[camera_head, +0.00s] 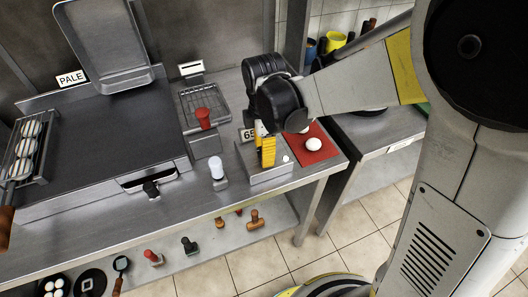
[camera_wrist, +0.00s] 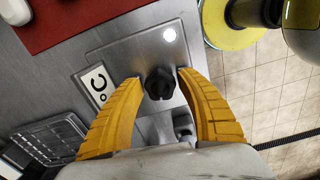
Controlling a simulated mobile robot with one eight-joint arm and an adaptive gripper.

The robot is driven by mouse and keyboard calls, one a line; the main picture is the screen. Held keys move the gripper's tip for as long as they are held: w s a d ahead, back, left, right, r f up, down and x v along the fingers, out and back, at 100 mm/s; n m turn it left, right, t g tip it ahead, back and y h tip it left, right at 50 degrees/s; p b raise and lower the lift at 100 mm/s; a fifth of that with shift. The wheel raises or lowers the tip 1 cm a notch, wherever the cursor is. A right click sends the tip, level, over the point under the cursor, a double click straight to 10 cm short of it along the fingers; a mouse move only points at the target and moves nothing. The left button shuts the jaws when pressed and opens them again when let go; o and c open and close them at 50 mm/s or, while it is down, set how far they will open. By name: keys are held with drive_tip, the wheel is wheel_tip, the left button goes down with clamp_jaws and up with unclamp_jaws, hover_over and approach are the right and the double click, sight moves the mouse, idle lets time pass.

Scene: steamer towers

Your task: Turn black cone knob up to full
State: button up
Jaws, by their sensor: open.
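A black knob (camera_wrist: 159,84) stands on a grey metal control box (camera_wrist: 118,50) in the wrist view. My gripper (camera_wrist: 159,76) is open, with one yellow finger on each side of the knob; whether they touch it I cannot tell. A round white light (camera_wrist: 169,34) and a °C label (camera_wrist: 95,86) are on the box near the knob. In the head view my gripper (camera_head: 266,158) is over the same control box (camera_head: 268,176) and hides the knob. Another black knob (camera_head: 151,188) is on the front of the griddle.
The large dark griddle (camera_head: 105,140) fills the left of the counter.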

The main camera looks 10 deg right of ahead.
clamp_jaws()
drive_tip(key=m, duration=0.5)
drive_tip(key=shift+m, duration=0.4)
drive_tip(key=shift+o, duration=0.2)
unclamp_jaws()
drive_tip(key=shift+r+p, duration=1.9)
drive_tip(key=shift+r, duration=0.6)
